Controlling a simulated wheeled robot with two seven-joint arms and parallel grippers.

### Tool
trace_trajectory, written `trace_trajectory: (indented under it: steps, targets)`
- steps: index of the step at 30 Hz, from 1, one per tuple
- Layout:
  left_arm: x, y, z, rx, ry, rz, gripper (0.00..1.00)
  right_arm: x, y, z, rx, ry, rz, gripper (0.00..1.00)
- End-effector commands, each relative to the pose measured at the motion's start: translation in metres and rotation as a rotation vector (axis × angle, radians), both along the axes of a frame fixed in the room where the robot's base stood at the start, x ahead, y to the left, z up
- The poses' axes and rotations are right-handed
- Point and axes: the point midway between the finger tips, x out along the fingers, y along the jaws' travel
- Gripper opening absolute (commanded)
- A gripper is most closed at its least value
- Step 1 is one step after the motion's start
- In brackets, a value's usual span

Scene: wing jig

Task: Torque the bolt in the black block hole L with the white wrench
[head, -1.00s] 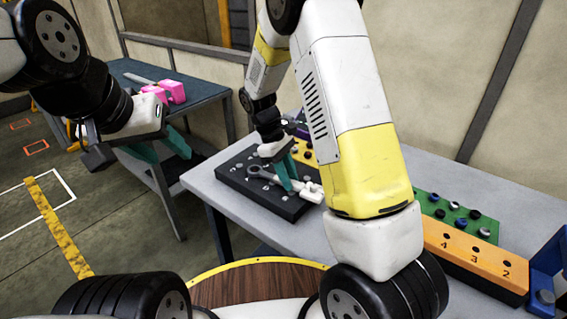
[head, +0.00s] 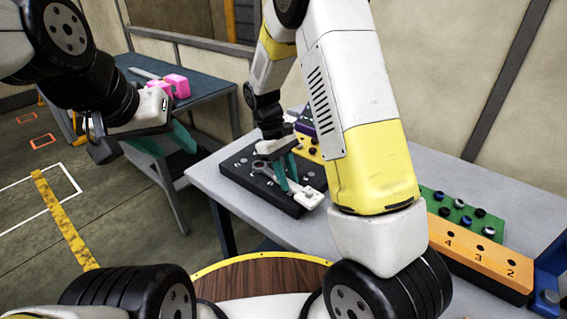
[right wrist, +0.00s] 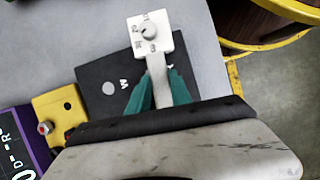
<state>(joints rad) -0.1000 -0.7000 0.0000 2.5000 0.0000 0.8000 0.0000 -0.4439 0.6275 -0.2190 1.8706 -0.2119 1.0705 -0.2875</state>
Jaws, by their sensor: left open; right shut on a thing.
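The black block (head: 232,175) lies on the grey table, with several bolts in its top. The white wrench (head: 309,199) lies over it, its grey ring end (head: 260,168) towards the block's middle. I cannot tell whether the ring sits around a bolt, nor which hole is L. My right gripper (head: 287,188) is shut on the wrench handle. In the right wrist view the teal fingers (right wrist: 157,85) hold the handle, and its white end with a round knob (right wrist: 150,32) sticks out beyond them. My left gripper (head: 172,146) is open and empty, left of the table.
An orange block (head: 478,252) with numbered holes and a green block (head: 462,213) stand at the right. A blue table (head: 207,95) with a pink thing (head: 176,84) stands behind at left.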

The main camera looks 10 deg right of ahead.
Motion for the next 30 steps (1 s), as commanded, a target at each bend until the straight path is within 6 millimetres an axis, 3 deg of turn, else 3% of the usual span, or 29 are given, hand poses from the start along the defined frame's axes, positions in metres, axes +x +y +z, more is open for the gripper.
trace_trajectory:
  steps: [9, 23, 30]
  targets:
    - [0.000, 0.000, 0.000, 0.000, 0.000, 0.000, 0.48, -0.011, 0.016, 0.000, 0.001, 0.001, -0.162, 0.00]
    - [0.000, 0.000, 0.000, 0.000, 0.000, 0.000, 0.48, -0.013, 0.020, 0.000, 0.000, 0.000, -0.198, 0.00]
    - [0.000, 0.000, 0.000, 0.000, 0.000, 0.000, 0.48, -0.019, 0.033, 0.000, 0.001, -0.001, -0.316, 0.00]
